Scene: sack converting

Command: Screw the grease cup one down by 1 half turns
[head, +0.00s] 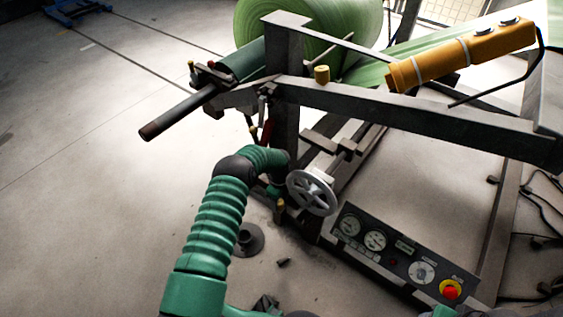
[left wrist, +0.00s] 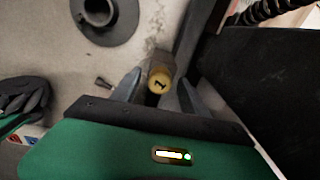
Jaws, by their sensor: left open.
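Grease cup one (left wrist: 159,78) is a small yellow-brass cap marked "1", seen nearly end-on in the left wrist view. My left gripper (left wrist: 160,86) is open, with one grey finger on each side of the cup; whether either finger touches it I cannot tell. In the head view my green left arm bends down beside the machine post to the left gripper (head: 276,191), whose fingers are mostly hidden. A small brass piece (head: 280,204) just below it appears to be the same cup; its number is not readable there.
A grey handwheel (head: 312,192) stands close to the right of the left gripper, with a control panel (head: 392,250) below. Another brass cup (head: 321,74) sits on the frame beam. A round flanged piece (head: 248,240) lies on the floor.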

